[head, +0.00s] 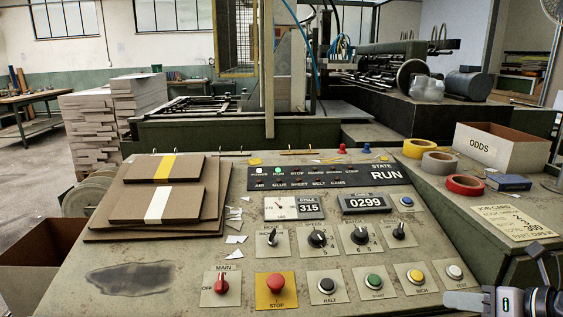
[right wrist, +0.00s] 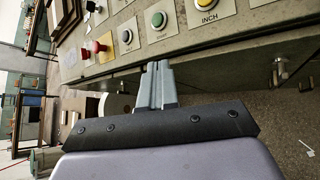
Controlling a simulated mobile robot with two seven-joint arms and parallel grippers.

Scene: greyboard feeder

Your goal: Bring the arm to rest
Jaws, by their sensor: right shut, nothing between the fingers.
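My right gripper (head: 474,300) is at the bottom right of the head view, by the front right corner of the sloping control panel (head: 215,285). In the right wrist view its two grey fingers (right wrist: 155,68) are together with nothing between them. They point at the panel's front edge, below the green START button (right wrist: 158,19) and the yellow INCH button (right wrist: 206,3). I cannot tell whether the tips touch the edge. My left gripper is not in view.
The panel carries a red STOP button (head: 276,284), a red MAIN switch (head: 221,283), knobs and brown board stacks (head: 165,195). Tape rolls (head: 465,185) and an ODDS box (head: 500,148) stand on the right bench. Open floor shows below the panel edge in the wrist view.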

